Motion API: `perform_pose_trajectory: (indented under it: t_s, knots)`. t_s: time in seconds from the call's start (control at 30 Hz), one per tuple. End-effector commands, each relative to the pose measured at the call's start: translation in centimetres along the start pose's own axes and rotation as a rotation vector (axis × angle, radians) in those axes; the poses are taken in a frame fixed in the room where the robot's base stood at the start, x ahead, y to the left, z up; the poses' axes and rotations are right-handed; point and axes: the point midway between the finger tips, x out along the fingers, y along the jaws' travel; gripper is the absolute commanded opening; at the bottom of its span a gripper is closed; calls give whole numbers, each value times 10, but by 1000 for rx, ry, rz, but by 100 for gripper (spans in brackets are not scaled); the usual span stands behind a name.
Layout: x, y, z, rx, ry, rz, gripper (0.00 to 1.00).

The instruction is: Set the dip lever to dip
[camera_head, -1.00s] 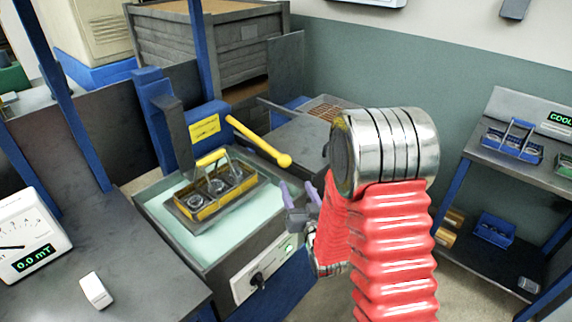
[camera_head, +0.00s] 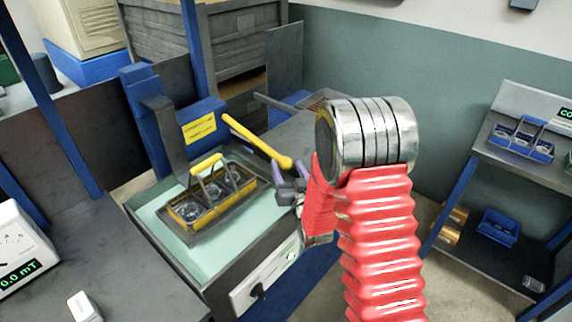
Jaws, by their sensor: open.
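My gripper (camera_head: 277,182), with purple fingertips, is open just below the knob, partly hidden by my red arm. I cannot tell whether the fingers touch the lever. A yellow basket (camera_head: 172,215) holding several rings sits on a dark plate at the tank (camera_head: 219,262) of pale green liquid, below the lever.
A control panel with a black knob and green light (camera_head: 268,272) is on the tank's front. A meter (camera_head: 18,250) and a small white block (camera_head: 84,307) are on the left bench. A shelf with blue baskets (camera_head: 522,140) stands at right.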

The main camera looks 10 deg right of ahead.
Motion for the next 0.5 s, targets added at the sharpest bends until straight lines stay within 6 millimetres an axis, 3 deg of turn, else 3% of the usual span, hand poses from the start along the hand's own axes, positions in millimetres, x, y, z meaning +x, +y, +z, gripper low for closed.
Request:
perform_pose_trajectory:
  t_s: [0.3, 0.5]
  knots:
    - [1, 0, 0, 0, 0, 0, 54]
    - [1, 0, 0, 0, 0, 0, 40]
